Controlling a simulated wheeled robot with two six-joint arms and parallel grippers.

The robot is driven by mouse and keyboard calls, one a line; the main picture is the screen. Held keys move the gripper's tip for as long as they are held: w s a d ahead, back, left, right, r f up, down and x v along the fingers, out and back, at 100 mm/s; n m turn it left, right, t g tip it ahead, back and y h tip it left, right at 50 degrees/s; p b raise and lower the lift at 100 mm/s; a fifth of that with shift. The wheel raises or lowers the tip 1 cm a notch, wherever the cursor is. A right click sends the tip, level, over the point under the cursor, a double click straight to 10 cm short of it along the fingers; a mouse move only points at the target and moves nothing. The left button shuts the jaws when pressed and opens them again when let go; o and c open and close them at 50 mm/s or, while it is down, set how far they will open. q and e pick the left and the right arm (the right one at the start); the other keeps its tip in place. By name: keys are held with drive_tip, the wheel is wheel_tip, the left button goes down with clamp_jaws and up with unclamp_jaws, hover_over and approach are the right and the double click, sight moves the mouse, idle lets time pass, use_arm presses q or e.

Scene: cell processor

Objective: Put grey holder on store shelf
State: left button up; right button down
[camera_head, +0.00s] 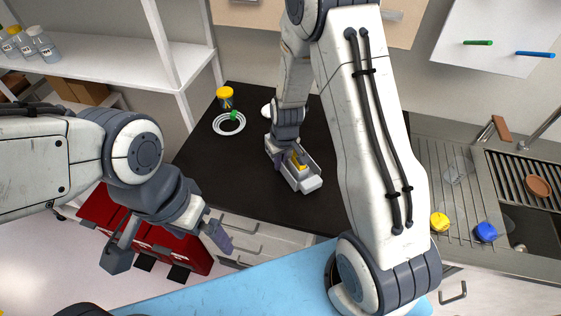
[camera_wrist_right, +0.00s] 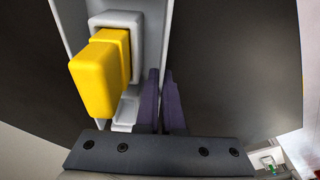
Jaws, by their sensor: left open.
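The grey holder (camera_head: 308,183) is a long light-grey tray over the black worktop (camera_head: 215,165), with a yellow block (camera_head: 299,160) in it. In the right wrist view the holder (camera_wrist_right: 157,35) fills the upper left, with the yellow block (camera_wrist_right: 95,75) seated in a grey part. My right gripper (camera_head: 279,158) is at the holder's side; its purple fingers (camera_wrist_right: 162,100) are closed around the thin side wall. Whether the holder touches the worktop is unclear. My left gripper (camera_head: 167,245) is open and empty at the lower left. The white store shelf (camera_head: 110,65) stands at upper left.
Several bottles (camera_head: 42,45) stand at the shelf's left; its right part is bare. A yellow-lidded jar (camera_head: 225,97) and a white ring (camera_head: 229,123) are on the worktop's back left. A sink (camera_head: 535,225) is at the right, with yellow (camera_head: 439,222) and blue (camera_head: 486,232) caps beside it.

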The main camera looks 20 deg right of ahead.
drive_tip(key=shift+f, duration=0.15)
drive_tip(key=c, duration=1)
unclamp_jaws()
drive_tip(key=shift+c, duration=0.2)
